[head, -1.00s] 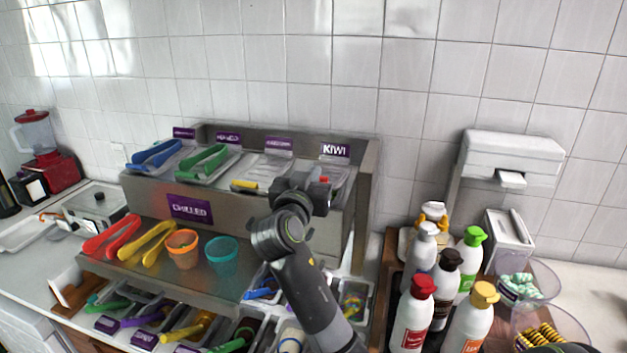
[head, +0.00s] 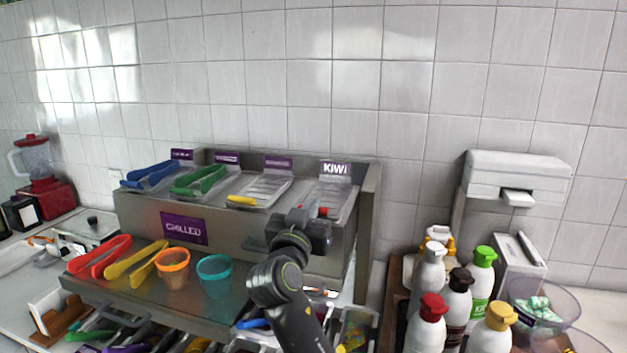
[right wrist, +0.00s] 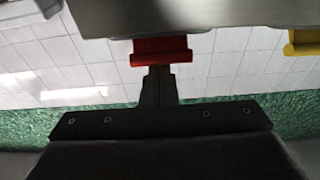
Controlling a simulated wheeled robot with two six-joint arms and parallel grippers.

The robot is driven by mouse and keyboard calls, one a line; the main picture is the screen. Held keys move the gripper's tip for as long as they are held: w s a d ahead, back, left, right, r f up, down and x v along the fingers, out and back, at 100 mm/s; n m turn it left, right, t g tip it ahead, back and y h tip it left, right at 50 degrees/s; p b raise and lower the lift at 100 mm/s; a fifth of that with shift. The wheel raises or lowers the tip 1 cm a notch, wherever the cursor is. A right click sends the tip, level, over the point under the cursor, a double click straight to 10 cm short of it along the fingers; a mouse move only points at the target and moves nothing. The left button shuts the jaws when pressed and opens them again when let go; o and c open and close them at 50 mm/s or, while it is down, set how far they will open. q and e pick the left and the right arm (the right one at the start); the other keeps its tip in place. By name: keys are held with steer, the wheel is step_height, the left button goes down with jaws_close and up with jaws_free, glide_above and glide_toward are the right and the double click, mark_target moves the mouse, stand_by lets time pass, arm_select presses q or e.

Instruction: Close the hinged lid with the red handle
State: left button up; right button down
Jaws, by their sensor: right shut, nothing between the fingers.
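The lid with the red handle (head: 323,211) is the rightmost of the top row, a clear-looking panel (head: 331,197) below the KIWI label. It appears to lie sloped over its bin, much like its neighbours; whether it is fully down I cannot tell. My right gripper (head: 309,213) is shut and empty, with its tips at the front of this lid, by the handle. In the right wrist view the red handle (right wrist: 161,50) is right at the tips of my shut gripper (right wrist: 158,72); touching or just apart I cannot tell. My left gripper is not in view.
A lid with a yellow handle (head: 241,200) is left of it. Green tongs (head: 199,180) and blue tongs (head: 150,174) lie farther left. An orange cup (head: 173,270) and a teal cup (head: 215,277) stand on the lower shelf. Several bottles (head: 431,275) stand right.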

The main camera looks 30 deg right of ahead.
steer(key=s+a+r+b, duration=0.2)
steer(key=s+a, duration=0.4)
steer(key=a, duration=0.1)
steer(key=shift+r, duration=0.25)
stand_by(0.5)
